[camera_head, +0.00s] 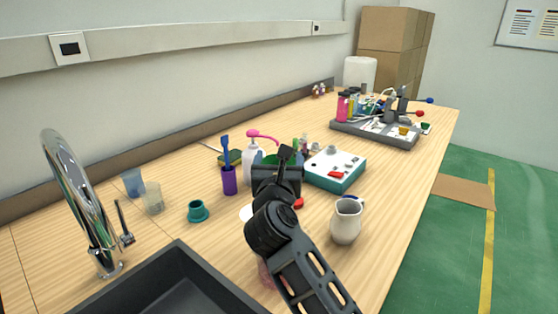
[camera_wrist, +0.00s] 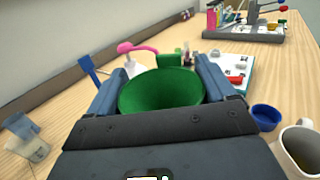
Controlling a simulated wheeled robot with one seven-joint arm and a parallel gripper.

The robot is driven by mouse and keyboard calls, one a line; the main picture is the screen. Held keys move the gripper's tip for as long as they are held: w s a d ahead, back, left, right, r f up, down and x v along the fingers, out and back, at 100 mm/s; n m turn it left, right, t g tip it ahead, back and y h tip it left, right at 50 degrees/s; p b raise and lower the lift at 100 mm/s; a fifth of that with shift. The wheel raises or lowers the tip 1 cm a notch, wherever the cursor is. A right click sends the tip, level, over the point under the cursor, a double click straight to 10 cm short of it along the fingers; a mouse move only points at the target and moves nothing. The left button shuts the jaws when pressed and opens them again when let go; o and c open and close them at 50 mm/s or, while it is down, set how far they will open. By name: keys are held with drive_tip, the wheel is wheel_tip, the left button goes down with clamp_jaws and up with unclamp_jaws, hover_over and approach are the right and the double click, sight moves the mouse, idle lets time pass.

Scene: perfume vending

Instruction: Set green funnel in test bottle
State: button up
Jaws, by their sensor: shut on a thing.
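The green funnel (camera_wrist: 160,92) sits between the two fingers of my gripper (camera_wrist: 158,84) in the wrist view, its wide mouth facing the camera. My gripper is shut on it. In the head view my gripper (camera_head: 277,168) is over the middle of the table, and a bit of the funnel's green rim (camera_head: 268,158) shows behind it. The funnel's lower end is hidden in both views. I cannot make out the test bottle for certain; the space below the funnel is hidden by my gripper and arm.
A purple cup with a blue tool (camera_head: 229,180) and a pink-topped pump bottle (camera_head: 251,160) stand close behind my gripper. A teal-white box (camera_head: 335,169) and a cream mug (camera_head: 346,221) are to the right. A teal holder (camera_head: 198,211), clear cups (camera_head: 153,198) and a sink (camera_head: 185,290) are left.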

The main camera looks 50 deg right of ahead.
drive_tip(key=o, duration=0.8)
drive_tip(key=shift+o, duration=0.2)
drive_tip(key=b+v, duration=0.1)
drive_tip(key=v, duration=0.7)
